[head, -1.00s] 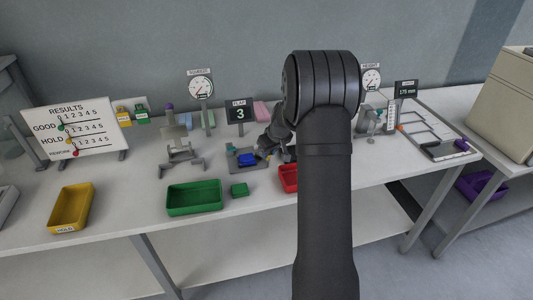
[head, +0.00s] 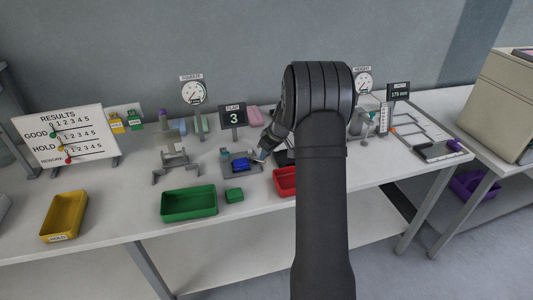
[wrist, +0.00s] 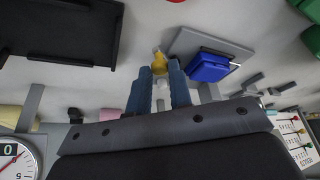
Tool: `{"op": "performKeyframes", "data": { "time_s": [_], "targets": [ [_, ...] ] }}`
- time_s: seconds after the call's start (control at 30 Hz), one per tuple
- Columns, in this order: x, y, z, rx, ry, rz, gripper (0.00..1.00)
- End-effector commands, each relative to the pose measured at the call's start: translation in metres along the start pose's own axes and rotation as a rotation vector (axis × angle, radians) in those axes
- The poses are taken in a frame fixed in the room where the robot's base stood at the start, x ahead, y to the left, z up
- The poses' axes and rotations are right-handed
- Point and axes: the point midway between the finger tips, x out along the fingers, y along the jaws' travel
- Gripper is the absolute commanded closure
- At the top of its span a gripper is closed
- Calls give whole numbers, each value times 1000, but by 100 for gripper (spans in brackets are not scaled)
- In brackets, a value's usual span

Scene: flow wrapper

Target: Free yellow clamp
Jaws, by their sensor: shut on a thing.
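The yellow clamp (wrist: 158,62) shows in the wrist view as a small yellow piece at the tips of my gripper's blue fingers. My gripper (wrist: 160,76) is shut on it. The clamp sits beside a grey plate (wrist: 238,47) that carries a blue block (wrist: 208,68). In the head view my gripper (head: 263,154) is low over the table, just right of the blue block (head: 241,164) on its fixture. My arm hides part of that area, and the clamp is too small to make out there.
A green bin (head: 189,204) and a small green block (head: 234,195) stand in front of the fixture. A red bin (head: 285,182) is partly behind my arm. A yellow bin (head: 64,216) is at left. Gauge stands and the film sign (head: 232,116) stand behind.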

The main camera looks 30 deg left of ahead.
Motion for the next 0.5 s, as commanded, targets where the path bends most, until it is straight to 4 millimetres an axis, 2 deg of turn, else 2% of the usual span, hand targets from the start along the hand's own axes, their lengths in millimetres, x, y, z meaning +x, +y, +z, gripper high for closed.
{"op": "performKeyframes", "data": {
  "time_s": [0.07, 0.1, 0.17, 0.2, 0.5],
  "targets": [
    [0, 0, -1, 0, 1, 0, 100],
    [0, 0, -1, 0, 1, 0, 73],
    [0, 0, 0, 1, 1, 0, 62],
    [0, 0, 0, 1, 1, 0, 59],
    [-2, 0, 0, 1, 1, 1, 59]
  ]
}}
